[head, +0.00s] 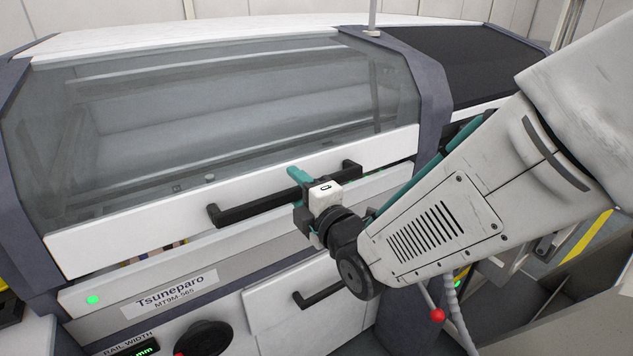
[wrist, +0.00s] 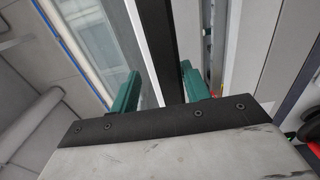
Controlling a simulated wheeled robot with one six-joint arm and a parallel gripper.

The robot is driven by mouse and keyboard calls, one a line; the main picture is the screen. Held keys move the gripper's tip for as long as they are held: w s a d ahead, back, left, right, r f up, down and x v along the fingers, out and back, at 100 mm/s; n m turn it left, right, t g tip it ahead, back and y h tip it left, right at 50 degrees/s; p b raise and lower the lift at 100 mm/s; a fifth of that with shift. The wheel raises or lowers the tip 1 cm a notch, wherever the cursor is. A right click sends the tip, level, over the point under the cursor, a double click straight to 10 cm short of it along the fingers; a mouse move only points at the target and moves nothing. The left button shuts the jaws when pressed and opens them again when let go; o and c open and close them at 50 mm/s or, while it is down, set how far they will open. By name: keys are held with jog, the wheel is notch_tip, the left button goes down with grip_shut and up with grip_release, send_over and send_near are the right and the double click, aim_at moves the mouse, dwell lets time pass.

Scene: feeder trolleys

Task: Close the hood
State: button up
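The hood (head: 230,110) is a clear grey window with a white lower strip on the machine front. It is mostly down, with a narrow dark gap showing under the strip at the left. Its long black handle (head: 240,212) runs along the strip. My gripper (head: 298,178) is at the handle, right of its middle, and hides part of it. In the wrist view its two teal fingers (wrist: 160,88) stand apart, one on each side of the black handle bar (wrist: 160,45). Gaps show between the bar and both fingers.
Below the hood is the machine's front panel (head: 170,290) with a green light and a label. A drawer with a black handle (head: 318,296) and a dark knob (head: 203,338) lie lower. A dark cover (head: 470,62) is at the right, behind my arm.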

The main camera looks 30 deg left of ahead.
jog(key=v, duration=0.7)
jog(key=shift+s+d, duration=0.2)
jog(key=shift+s, duration=0.05)
